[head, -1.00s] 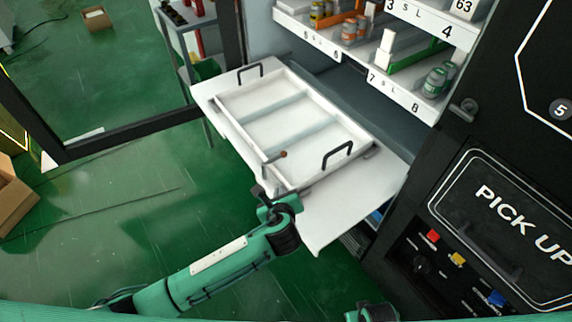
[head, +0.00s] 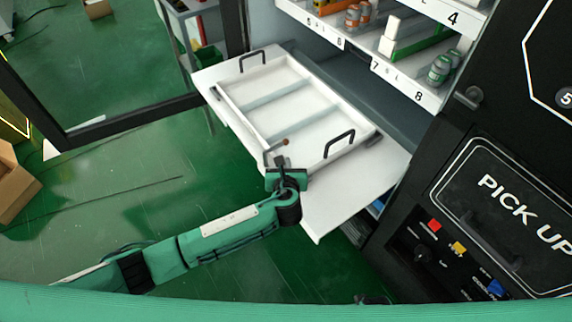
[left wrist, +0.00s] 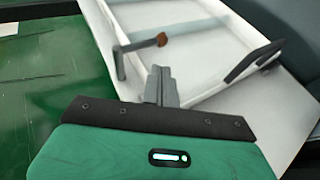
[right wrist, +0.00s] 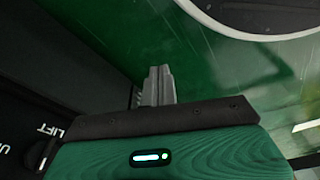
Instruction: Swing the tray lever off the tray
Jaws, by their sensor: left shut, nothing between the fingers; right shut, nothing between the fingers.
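The white tray (head: 262,137) has raised rims, cross dividers and two dark handles, and lies on a white pull-out shelf. The tray lever (head: 275,149) is a thin grey bar with a brown knob, at the tray's near left corner. The knob points inward over the tray. In the left wrist view the lever (left wrist: 138,45) stands just ahead and left of my fingertips. My left gripper (head: 280,161) is shut and empty beside the lever's base; I cannot tell whether they touch. My right gripper (right wrist: 157,84) is shut and empty, away from the tray over green floor.
The white shelf (head: 335,205) extends bare to the right of the tray. Vending shelves (head: 425,92) with bottles stand behind. A dark panel with a pick-up door (head: 515,215) is at the right. Open green floor (head: 140,185) lies left.

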